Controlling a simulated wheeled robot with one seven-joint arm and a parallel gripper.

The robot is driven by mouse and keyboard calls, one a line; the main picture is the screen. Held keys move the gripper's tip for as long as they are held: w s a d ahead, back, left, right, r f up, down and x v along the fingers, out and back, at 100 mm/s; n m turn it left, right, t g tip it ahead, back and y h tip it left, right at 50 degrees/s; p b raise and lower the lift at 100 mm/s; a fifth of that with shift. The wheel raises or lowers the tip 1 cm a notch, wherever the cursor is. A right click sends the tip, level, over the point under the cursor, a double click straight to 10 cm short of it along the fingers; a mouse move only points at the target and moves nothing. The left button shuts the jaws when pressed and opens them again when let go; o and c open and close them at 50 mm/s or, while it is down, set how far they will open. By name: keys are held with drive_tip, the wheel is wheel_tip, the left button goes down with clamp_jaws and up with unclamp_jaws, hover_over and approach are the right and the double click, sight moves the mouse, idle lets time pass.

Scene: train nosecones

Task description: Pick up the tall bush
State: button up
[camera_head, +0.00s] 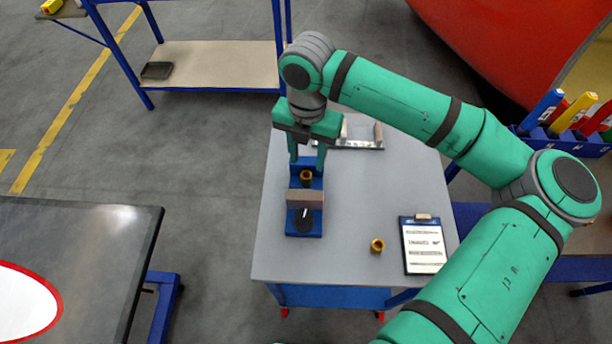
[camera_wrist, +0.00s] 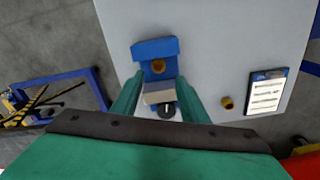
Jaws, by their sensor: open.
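Two brass-coloured bushes are in view; I cannot tell for sure which is the tall one. One bush (camera_head: 306,175) sits on the blue fixture (camera_head: 303,228), and it also shows in the wrist view (camera_wrist: 158,66). The other bush (camera_head: 377,245) stands alone on the grey table (camera_head: 345,262), left of the clipboard, and shows in the wrist view (camera_wrist: 227,102). My gripper (camera_head: 307,166) is open and points down over the fixture. Its fingers (camera_wrist: 158,90) show either side of the fixture in the wrist view. Nothing is between them that I can see held.
The fixture carries a beige block (camera_head: 305,198) and a dark round knob (camera_head: 303,219). A clipboard (camera_head: 423,245) lies at the table's right. A metal rack-like part (camera_head: 352,145) lies at the back. The table's front left is bare.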

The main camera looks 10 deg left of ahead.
sight(307, 173)
drive_tip(key=shift+w+f, duration=0.15)
drive_tip(key=shift+f, duration=1.3)
drive_tip(key=f, duration=0.3)
drive_tip(key=shift+s+f, duration=0.2)
drive_tip(key=shift+f, duration=0.05)
drive_tip(key=shift+w+a+f, duration=0.1)
drive_tip(key=shift+f, duration=0.4)
drive_tip(key=c, duration=1)
